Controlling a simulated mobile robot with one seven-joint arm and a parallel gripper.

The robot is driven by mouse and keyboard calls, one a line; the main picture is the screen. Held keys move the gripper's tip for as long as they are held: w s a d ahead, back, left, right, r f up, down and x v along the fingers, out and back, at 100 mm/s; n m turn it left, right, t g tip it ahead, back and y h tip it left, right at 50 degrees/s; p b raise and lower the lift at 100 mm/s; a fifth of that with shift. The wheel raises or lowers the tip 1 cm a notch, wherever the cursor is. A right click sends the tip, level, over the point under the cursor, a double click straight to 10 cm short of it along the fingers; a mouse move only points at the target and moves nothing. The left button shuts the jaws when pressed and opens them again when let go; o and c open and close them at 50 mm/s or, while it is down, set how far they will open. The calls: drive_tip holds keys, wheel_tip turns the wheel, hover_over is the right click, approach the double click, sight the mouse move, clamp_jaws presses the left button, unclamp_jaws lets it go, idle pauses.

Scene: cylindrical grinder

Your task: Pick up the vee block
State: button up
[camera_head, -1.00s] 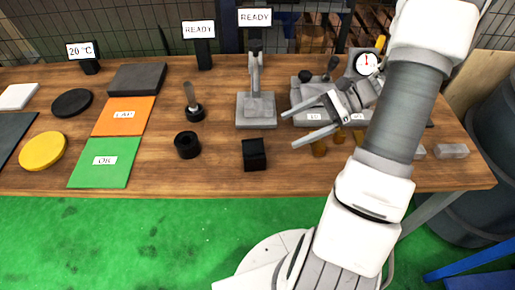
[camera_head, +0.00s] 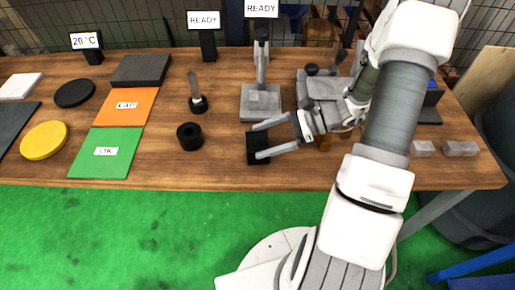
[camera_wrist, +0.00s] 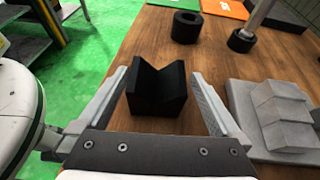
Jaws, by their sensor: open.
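The vee block is a black block (camera_wrist: 157,92) with a V-shaped notch in its top, standing upright on the wooden table. In the wrist view it sits between and a little beyond the two fingers of my open gripper (camera_wrist: 158,95). In the head view the vee block (camera_head: 256,156) is near the table's front edge, partly hidden by the fingers. My gripper (camera_head: 272,139) reaches over it from the right. I cannot tell whether either finger touches it.
A grey stepped stand (camera_wrist: 275,120) is close to the right finger in the wrist view. A black ring (camera_head: 190,136) lies to the left, beside the green OK mat (camera_head: 106,165). Two grey blocks (camera_head: 461,148) lie at the right end.

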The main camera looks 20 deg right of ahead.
drive_tip(key=b+x, duration=0.1)
drive_tip(key=x, duration=0.4)
drive_tip(key=shift+s+a+f, duration=0.1)
drive_tip(key=shift+s+f, duration=0.05)
drive_tip(key=shift+f, duration=0.05)
clamp_jaws()
drive_tip(key=shift+r, duration=0.15)
